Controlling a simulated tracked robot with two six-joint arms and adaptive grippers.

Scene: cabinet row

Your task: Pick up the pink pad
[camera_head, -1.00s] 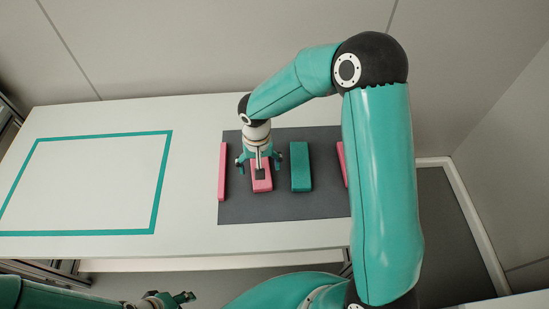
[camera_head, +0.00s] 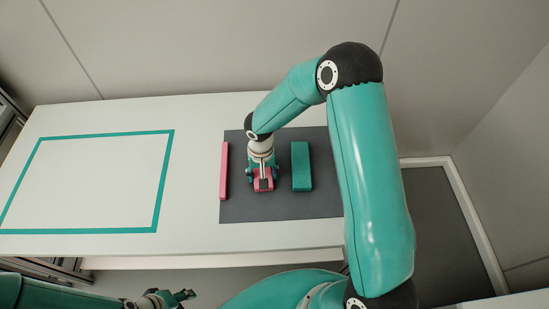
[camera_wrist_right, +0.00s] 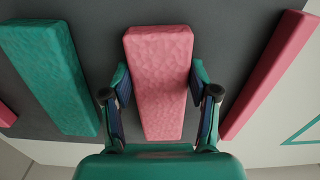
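The pink pad (camera_head: 263,185) lies on a dark grey mat (camera_head: 280,211). It shows fully in the right wrist view (camera_wrist_right: 160,80). My right gripper (camera_head: 263,178) is down over it, with its fingers on either side of the pad. In the right wrist view (camera_wrist_right: 160,95), the fingers look open, with narrow dark gaps beside the pad's near end. Their tips are close to its sides, and contact is hard to judge. My left gripper (camera_head: 172,299) is at the bottom edge of the head view, away from the table. Its finger opening is unclear.
A green block (camera_head: 301,167) lies right of the pad, and another pink piece (camera_head: 224,171) lies left of it. A further pink piece shows at the wrist view's left edge (camera_wrist_right: 5,115). A teal outlined area (camera_head: 85,184) on the white table is empty.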

